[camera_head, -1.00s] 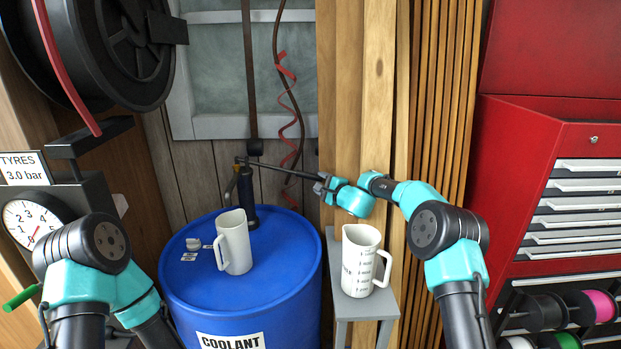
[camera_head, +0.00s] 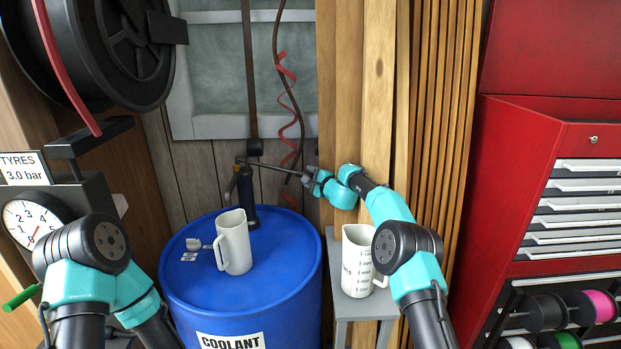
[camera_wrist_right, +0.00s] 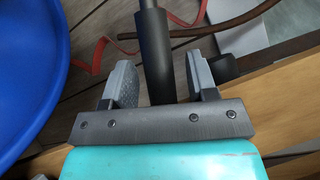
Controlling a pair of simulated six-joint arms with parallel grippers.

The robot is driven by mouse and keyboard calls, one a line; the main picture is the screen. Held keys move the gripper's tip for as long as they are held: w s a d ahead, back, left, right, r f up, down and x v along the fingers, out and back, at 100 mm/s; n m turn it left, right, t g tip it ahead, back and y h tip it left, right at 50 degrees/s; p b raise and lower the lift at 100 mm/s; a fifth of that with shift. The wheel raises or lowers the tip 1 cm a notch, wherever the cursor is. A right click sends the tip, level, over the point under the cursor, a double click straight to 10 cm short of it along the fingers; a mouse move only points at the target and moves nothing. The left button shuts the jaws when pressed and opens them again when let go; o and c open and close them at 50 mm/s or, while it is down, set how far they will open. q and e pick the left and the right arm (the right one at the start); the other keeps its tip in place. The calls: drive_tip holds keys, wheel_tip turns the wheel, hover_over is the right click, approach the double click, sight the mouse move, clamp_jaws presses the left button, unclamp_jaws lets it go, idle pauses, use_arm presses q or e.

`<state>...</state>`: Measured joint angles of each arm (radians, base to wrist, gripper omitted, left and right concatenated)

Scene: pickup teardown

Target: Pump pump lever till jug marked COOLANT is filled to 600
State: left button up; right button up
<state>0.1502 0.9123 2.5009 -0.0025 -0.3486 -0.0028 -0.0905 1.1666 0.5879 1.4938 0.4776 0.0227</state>
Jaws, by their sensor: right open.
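The pump (camera_head: 247,188) stands on the blue drum (camera_head: 290,262), whose label reads COOLANT. Its thin pump lever (camera_head: 277,166) reaches right from the pump head. My right gripper (camera_head: 308,180) is at the lever's outer end. In the right wrist view my right gripper (camera_wrist_right: 158,65) is open, with the dark lever grip (camera_wrist_right: 156,50) between its fingers and gaps on both sides. A cream jug (camera_head: 235,245) stands upright on the drum by the pump, handle to the left. Its markings and fill level do not show.
A second jug (camera_head: 356,262) with scale marks stands on a grey stand (camera_head: 345,306) right of the drum, below my right arm. A red spiral hose (camera_head: 292,110) hangs behind the lever. A red tool cabinet (camera_head: 520,170) is at the right.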

drive_tip(key=shift+c, duration=0.4)
clamp_jaws()
